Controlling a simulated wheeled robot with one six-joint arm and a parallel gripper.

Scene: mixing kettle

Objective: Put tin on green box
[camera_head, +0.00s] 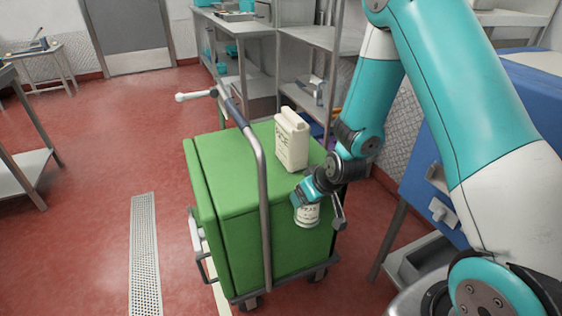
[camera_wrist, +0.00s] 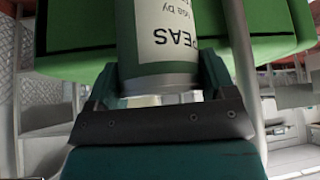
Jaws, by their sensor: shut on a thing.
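A tin (camera_head: 307,213) with a pale label is held in my gripper (camera_head: 303,196) at the near right edge of the green box (camera_head: 232,186). In the wrist view the tin (camera_wrist: 160,40) shows a label reading "PEAS" and sits between the two fingers of my gripper (camera_wrist: 160,88). The green box (camera_wrist: 85,25) fills the top of the wrist view behind the tin. I cannot tell whether the tin touches the box. The box is a large green block on a wheeled trolley with a broad flat top.
A cream jug (camera_head: 291,141) stands on the box top towards the back right. A grey metal handle (camera_head: 262,190) rises at the box's near side, close to my gripper. The left and middle of the box top are clear. A blue cabinet (camera_head: 430,170) stands to the right.

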